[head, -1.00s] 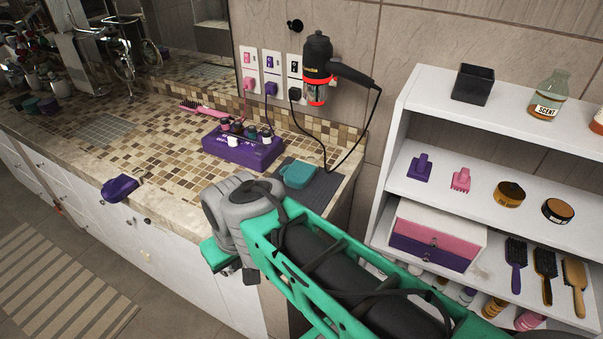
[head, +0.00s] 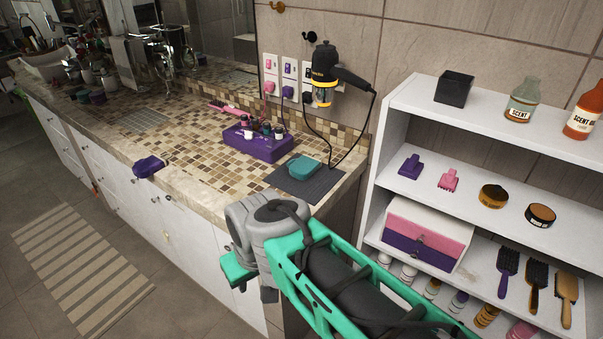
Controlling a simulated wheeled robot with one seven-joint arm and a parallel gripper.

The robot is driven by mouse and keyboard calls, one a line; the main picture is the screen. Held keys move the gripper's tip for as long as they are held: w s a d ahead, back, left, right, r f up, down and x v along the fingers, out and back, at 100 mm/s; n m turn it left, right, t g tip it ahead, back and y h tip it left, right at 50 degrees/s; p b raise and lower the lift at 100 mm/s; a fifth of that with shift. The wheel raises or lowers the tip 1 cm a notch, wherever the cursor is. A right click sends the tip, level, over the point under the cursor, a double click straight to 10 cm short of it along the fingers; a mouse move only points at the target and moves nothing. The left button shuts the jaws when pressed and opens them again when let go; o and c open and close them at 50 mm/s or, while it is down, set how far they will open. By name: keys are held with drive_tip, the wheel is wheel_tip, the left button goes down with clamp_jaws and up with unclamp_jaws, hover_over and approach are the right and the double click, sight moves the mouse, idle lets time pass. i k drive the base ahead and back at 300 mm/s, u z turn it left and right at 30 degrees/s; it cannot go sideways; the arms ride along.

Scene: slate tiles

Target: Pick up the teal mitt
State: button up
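The teal mitt (head: 304,168) lies on a dark grey mat (head: 327,185) near the right end of the tiled counter. My arm reaches across the lower middle of the view, with its grey wrist in front of the counter's front edge. My gripper (head: 240,270) shows only as a green part below and left of the wrist, in front of the white cabinet doors. It is apart from the mitt and lower in the picture. Its fingertips cannot be made out, so its opening is unclear.
A purple mitt-like item (head: 150,166) lies at the counter's front edge. A purple box with bottles (head: 256,144) stands left of the mat. A hair dryer (head: 330,73) hangs above, its cord dropping near the mat. A white shelf (head: 405,112) stands right. Tiles between are clear.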

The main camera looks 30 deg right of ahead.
sight(302, 168)
drive_tip(key=u, duration=2.5)
drive_tip(key=k, duration=0.75)
drive_tip(key=z, duration=1.05)
drive_tip(key=i, duration=1)
drive_tip(key=u, duration=0.05)
